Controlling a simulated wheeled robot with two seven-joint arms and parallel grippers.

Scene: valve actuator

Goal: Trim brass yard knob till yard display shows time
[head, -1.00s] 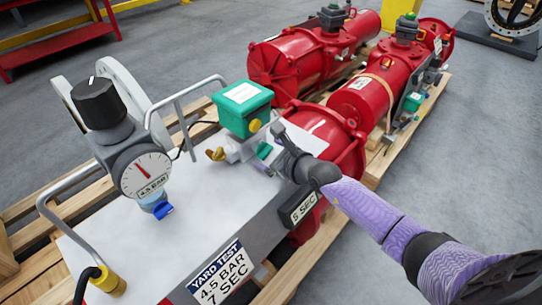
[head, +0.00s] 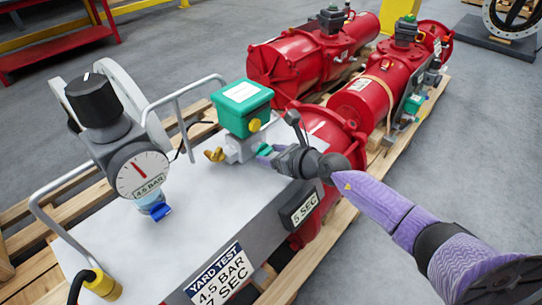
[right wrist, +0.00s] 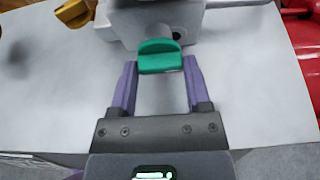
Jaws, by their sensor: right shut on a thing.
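The brass knob (head: 215,155) is a wing-shaped handle on the grey valve block (head: 240,150); in the right wrist view it shows at top left (right wrist: 75,12), apart from my fingers. My right gripper (head: 266,152) is at the green knob (right wrist: 160,56) on the same block. Its purple fingers (right wrist: 160,68) stand on both sides of that knob and are shut on it. The yard display (head: 303,208) on the bench side reads 5 SEC. The label (head: 221,275) reads YARD TEST 4.5 BAR 7 SEC. My left gripper is out of view.
A gauge (head: 142,175) labelled 4.5 BAR with a black knob (head: 92,100) stands at left. A green box (head: 242,105) sits above the valve block. Grey rails (head: 160,105) edge the pale bench top (head: 130,245). Red actuators (head: 330,130) lie on pallets behind.

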